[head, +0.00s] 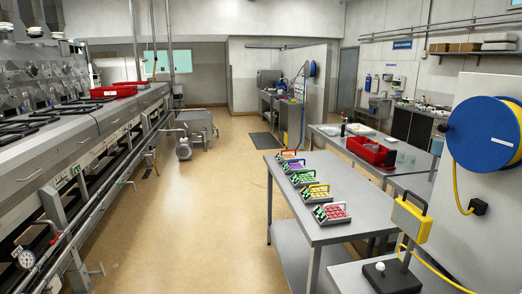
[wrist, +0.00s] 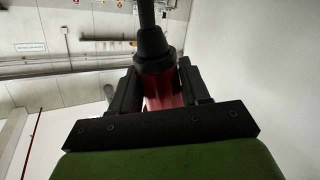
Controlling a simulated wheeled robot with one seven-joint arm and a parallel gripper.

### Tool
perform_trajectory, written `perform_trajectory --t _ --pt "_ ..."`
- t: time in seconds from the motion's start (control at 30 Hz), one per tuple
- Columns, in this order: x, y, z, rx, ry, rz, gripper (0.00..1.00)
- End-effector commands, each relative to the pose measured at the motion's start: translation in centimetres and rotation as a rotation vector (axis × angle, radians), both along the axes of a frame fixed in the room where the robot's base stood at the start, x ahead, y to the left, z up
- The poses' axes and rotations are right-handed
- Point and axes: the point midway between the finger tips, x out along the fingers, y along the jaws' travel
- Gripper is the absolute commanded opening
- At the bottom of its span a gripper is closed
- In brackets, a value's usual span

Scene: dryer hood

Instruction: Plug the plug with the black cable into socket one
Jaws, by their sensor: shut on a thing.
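My gripper (wrist: 160,88) shows in the wrist view with its two black fingers closed on a red plug (wrist: 162,103). A black collar and a black cable (wrist: 147,14) rise from the plug toward the top of the picture. The plug's lower end is hidden behind the gripper's black crossbar. Neither my gripper nor this plug shows in the head view. I cannot make out a socket marked one in either view.
In the head view, a blue cable reel (head: 487,134) with yellow cable hangs at the right. A yellow box (head: 411,221) stands on a black-based post below it. A steel table (head: 330,236) carries several coloured racks. The floor (head: 190,240) between table and left machine is clear.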

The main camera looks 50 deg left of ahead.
Motion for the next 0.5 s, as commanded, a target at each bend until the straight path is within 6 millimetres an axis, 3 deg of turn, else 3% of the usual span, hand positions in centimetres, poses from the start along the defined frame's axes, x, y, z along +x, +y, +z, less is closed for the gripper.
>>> perform_trajectory --t 0.13,0.5 --pt "0.0 0.4 0.2 -0.002 -0.002 0.001 0.00" --pt "0.1 4.7 0.1 -0.001 -0.001 0.002 0.00"
